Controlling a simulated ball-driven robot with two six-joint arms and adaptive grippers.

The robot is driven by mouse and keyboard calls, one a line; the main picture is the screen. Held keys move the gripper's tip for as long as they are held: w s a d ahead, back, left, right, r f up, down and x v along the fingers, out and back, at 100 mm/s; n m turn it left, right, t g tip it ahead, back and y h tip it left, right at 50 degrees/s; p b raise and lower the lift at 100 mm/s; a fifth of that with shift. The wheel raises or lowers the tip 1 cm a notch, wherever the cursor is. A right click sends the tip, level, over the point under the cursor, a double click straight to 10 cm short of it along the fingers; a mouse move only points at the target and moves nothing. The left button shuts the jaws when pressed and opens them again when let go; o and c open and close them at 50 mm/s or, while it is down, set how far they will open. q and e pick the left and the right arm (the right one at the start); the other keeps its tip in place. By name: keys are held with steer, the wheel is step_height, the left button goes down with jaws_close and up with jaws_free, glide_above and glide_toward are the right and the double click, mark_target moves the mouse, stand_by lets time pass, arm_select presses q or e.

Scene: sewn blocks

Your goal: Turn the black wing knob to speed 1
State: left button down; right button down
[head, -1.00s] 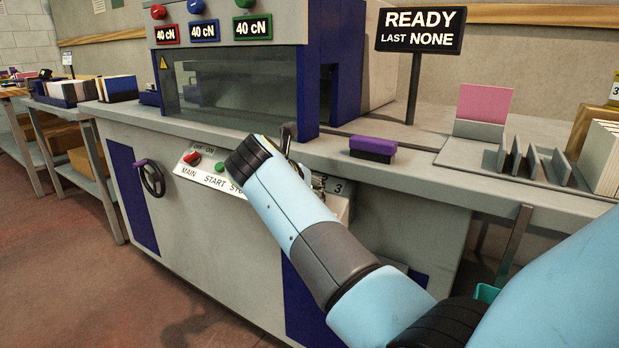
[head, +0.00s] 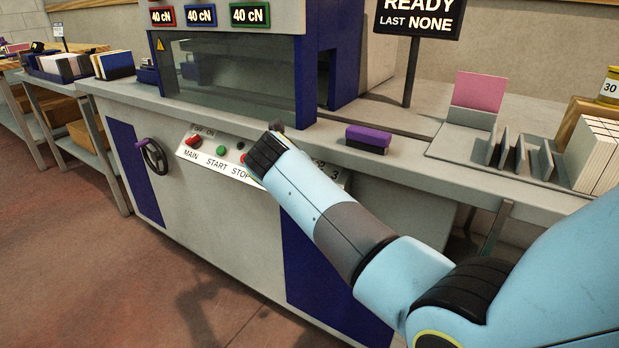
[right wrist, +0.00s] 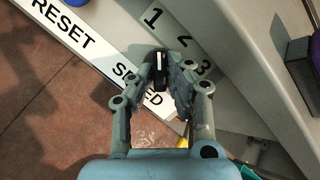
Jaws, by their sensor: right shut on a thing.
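The black wing knob (right wrist: 159,79) shows in the right wrist view between the fingertips of my right gripper (right wrist: 161,76). The gripper is shut on it. A white mark on the knob lies toward the top of the picture, on the side of the printed 1 (right wrist: 152,17). The numbers 2 (right wrist: 184,41) and 3 (right wrist: 204,67) follow to the right. The fingers partly cover the SPEED label (right wrist: 128,77). In the head view my right wrist hides the knob and most of the gripper. My left gripper is not in view.
The sloping panel (head: 215,163) carries MAIN, START and STOP controls left of my right wrist. A handwheel (head: 153,156) sits further left. A purple-topped block (head: 368,138) lies on the machine's top ledge. The sign (head: 416,18) shows LAST NONE.

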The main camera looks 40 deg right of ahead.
steer(key=shift+d, duration=0.1)
steer(key=c, duration=1.3)
jaws_free()
steer(key=shift+w, duration=0.1)
